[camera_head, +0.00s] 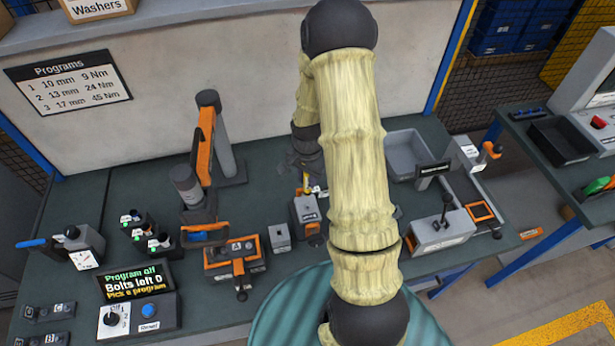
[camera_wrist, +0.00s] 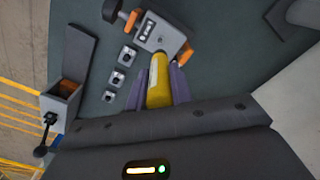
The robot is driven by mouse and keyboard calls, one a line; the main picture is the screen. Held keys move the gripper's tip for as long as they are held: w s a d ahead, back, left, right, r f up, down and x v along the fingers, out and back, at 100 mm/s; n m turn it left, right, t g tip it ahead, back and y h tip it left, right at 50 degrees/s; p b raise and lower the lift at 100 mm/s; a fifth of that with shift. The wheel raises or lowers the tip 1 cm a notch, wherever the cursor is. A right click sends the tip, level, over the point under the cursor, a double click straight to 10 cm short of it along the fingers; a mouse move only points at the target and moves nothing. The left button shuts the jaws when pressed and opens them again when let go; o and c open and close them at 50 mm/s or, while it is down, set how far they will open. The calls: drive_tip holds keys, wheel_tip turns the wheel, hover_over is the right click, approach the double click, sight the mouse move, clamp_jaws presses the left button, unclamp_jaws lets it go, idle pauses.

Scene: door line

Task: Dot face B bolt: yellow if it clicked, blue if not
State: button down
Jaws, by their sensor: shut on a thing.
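My gripper (camera_wrist: 164,88) is shut on a yellow marker (camera_wrist: 158,82) with a pale strip, seen in the wrist view. A small yellow part (camera_head: 307,183) shows in the head view near the wrist end, above a grey labelled box (camera_head: 305,210). The display (camera_head: 135,282) reads "Program off, Bolts left 0, Pick a program".
A grey lever box (camera_head: 440,235) and a grey bin (camera_head: 408,155) stand to the right. My arm hides the middle of the bench.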

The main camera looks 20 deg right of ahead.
sight(307, 189)
drive_tip(key=shift+f+b, duration=1.65)
drive_tip(key=shift+f, duration=0.7)
drive_tip(key=shift+f+b, duration=0.5)
drive_tip(key=shift+f, duration=0.1)
drive_tip(key=shift+r, duration=0.1)
drive_tip(key=shift+r+p, duration=2.05)
drive_tip(key=shift+r, duration=0.65)
drive_tip(key=shift+s+r, duration=0.1)
drive_tip(key=shift+r, duration=0.2)
